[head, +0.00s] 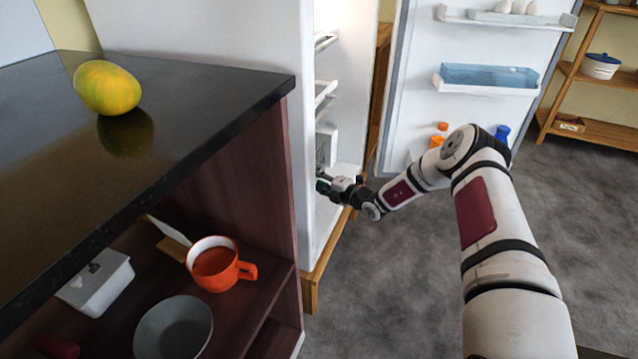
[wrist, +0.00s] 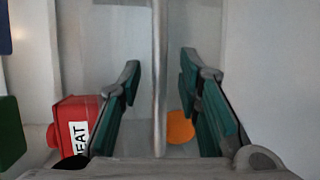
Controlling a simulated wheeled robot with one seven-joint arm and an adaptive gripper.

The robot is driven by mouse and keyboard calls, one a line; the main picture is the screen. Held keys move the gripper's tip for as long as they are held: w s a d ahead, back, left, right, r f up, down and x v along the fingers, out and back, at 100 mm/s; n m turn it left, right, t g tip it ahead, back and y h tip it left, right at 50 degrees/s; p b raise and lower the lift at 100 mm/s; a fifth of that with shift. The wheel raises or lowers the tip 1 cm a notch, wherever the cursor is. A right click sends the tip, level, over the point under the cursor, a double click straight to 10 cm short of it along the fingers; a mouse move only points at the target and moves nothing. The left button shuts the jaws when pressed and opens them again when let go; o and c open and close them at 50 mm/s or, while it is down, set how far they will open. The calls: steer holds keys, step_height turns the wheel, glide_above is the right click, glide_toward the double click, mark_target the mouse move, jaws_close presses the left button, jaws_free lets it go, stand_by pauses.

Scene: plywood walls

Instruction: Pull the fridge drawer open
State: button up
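The fridge stands open, and its white drawer (head: 327,146) shows low inside, at the edge of the body, in the head view. My gripper (head: 323,186) reaches into the fridge just below the visible drawer front; my wrist partly hides that area. In the wrist view my gripper (wrist: 160,66) has its two green-padded fingers apart. A thin grey upright bar or edge (wrist: 158,110) runs between them, with a gap on both sides; I cannot tell for sure whether it is the drawer's handle or rim.
A red pack (wrist: 75,122) and an orange round thing (wrist: 180,127) show around the fingers. The open fridge door (head: 415,60) stands to the right. A dark counter (head: 190,100) with a yellow fruit (head: 107,88) is at left, an orange mug (head: 214,264) below. Floor at right is clear.

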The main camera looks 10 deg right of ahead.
jaws_close()
steer(key=shift+d, duration=0.1)
steer(key=s+d+p, duration=0.2)
steer(key=s+d, duration=0.5)
steer(key=d, duration=0.2)
steer(key=s+d+p, duration=0.1)
steer(key=s+d, duration=0.5)
steer(key=d, duration=0.4)
steer(key=shift+s+p, duration=0.35)
steer(key=shift+s, duration=0.05)
jaws_free()
steer(key=shift+a, duration=0.1)
